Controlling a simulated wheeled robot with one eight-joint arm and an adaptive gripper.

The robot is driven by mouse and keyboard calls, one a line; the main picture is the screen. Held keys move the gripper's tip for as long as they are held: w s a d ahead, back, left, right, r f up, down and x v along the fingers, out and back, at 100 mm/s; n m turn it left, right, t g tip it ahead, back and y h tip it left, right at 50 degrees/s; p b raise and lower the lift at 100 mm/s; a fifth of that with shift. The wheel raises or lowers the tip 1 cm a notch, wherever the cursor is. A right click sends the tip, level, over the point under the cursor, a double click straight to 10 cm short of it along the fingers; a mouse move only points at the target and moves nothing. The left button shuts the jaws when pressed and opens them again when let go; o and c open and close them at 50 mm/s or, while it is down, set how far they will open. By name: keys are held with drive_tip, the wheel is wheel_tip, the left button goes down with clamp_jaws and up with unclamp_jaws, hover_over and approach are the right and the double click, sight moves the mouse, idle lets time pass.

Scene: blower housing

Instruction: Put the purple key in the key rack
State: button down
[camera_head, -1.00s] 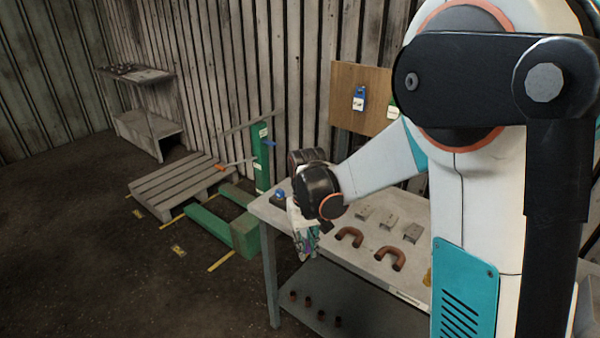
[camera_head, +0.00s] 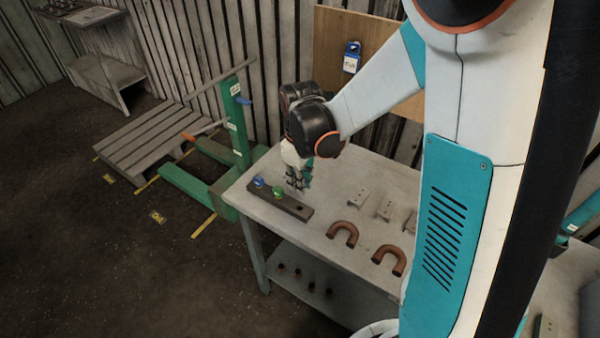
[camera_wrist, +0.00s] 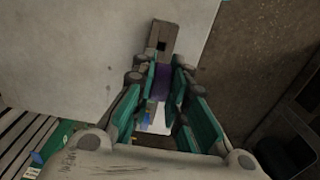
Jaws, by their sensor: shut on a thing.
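The key rack (camera_head: 298,209) is a dark bar lying on the workbench near its left edge. A blue key (camera_head: 258,182) and a green key (camera_head: 278,191) stand in it, and a dark hole shows towards its right end. In the wrist view the rack (camera_wrist: 168,30) extends beyond my fingertips with an empty square hole. My gripper (camera_head: 298,182) is just above the rack, pointing down. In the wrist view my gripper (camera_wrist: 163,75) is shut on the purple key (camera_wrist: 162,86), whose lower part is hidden. I cannot tell whether the key touches the rack.
Copper U-bends (camera_head: 342,234) and metal brackets (camera_head: 358,198) lie right of the rack on the workbench (camera_head: 245,202). A green pallet jack (camera_head: 240,135) and a pallet (camera_head: 150,143) stand on the floor to the left.

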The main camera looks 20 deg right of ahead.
sight(300, 202)
drive_tip(key=shift+s, duration=0.1)
drive_tip(key=shift+f+b, duration=3.15)
drive_tip(key=shift+f, duration=1.15)
drive_tip(key=shift+f, duration=0.15)
drive_tip(key=c, duration=1.5)
unclamp_jaws()
